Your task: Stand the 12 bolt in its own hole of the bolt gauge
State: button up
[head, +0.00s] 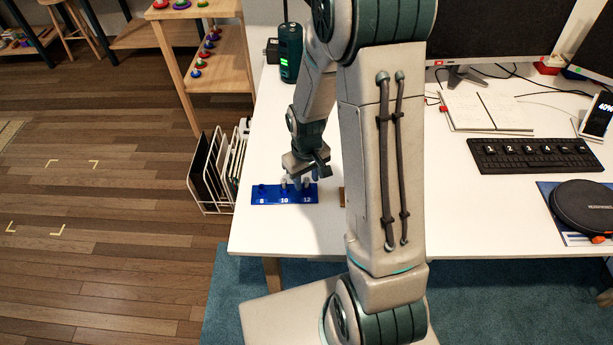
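The bolt gauge (272,198) is a blue plate near the left end of the white desk, marked 8, 10 and 12 from left to right. A dark hole shows above the 8. My gripper (296,183) points down over the right part of the gauge, around the 10 and 12 marks. Small grey shapes show under it; I cannot tell fingertips from bolts there. The 12 bolt cannot be made out, and the 10 and 12 holes are mostly hidden by my gripper. Whether my gripper is open or shut is too small to tell.
A sliver of a brown wooden thing (342,197) shows beside my arm, which hides the desk behind it. A green device (290,52) stands at the back left. A keyboard (535,155), notebook (487,110) and round black case (585,205) lie at right. A file rack (212,172) stands left.

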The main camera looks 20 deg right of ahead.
aim_at(307, 180)
notch_tip(307, 180, up, 13)
jog(key=s+r+m+t, duration=0.3)
jog(key=s+r, duration=0.6)
jog(key=s, duration=0.5)
jog(key=shift+r+p, duration=0.3)
jog(key=shift+p, duration=0.05)
